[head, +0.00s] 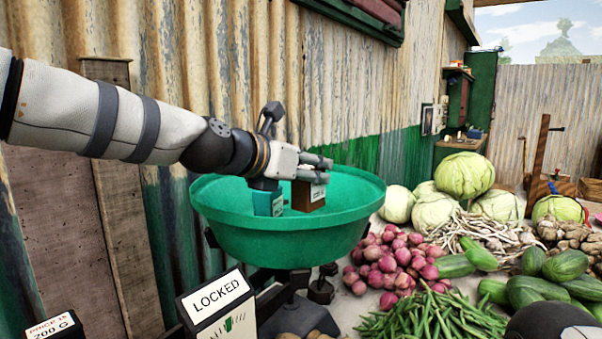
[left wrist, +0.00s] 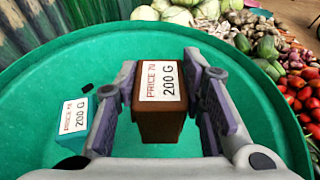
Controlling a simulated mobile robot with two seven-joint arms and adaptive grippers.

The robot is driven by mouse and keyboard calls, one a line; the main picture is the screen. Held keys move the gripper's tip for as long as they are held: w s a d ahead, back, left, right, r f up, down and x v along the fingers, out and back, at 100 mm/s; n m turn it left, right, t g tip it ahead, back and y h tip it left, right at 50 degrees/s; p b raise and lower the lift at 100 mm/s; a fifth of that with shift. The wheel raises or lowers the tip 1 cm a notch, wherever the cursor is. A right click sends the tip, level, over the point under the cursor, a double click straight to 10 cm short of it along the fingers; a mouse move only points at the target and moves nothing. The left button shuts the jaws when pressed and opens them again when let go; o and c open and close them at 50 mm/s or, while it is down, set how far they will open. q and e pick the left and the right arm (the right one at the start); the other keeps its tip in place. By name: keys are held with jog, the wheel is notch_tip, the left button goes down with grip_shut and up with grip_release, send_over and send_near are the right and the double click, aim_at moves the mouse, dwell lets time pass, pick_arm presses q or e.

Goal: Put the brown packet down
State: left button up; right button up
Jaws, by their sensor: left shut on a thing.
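The brown packet (head: 308,198) has a white label and is inside the rim of the green pan (head: 285,238). My left gripper (head: 318,168) is shut on it. In the left wrist view the brown packet (left wrist: 160,122) stands upright between the two fingers, its label reading 200 G. I cannot tell whether its bottom touches the pan floor. A teal packet (head: 267,203) stands in the pan to the left of it. The teal packet also shows in the left wrist view (left wrist: 73,118), just outside the left finger. My right gripper is out of view.
A "LOCKED" sign (head: 217,298) stands in front of the pan. Red onions (head: 385,262), green beans (head: 430,315), cucumbers (head: 545,285) and cabbages (head: 465,175) crowd the right side. A corrugated wall (head: 240,60) runs behind. Much of the pan floor is bare.

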pick_arm(q)
jog(key=shift+s+a+r, duration=0.15)
jog(key=shift+s+a, duration=0.05)
jog(key=shift+s, duration=0.3)
jog(key=shift+r, duration=0.15)
jog(key=shift+w+d+f, duration=0.3)
jog(key=shift+w+f, duration=0.05)
jog(key=shift+w, duration=0.1)
jog(key=shift+s+a+f, duration=0.1)
jog(key=shift+s, duration=0.1)
jog(key=shift+w+f, duration=0.1)
jog(key=shift+f, duration=0.15)
jog(key=o, duration=1.3)
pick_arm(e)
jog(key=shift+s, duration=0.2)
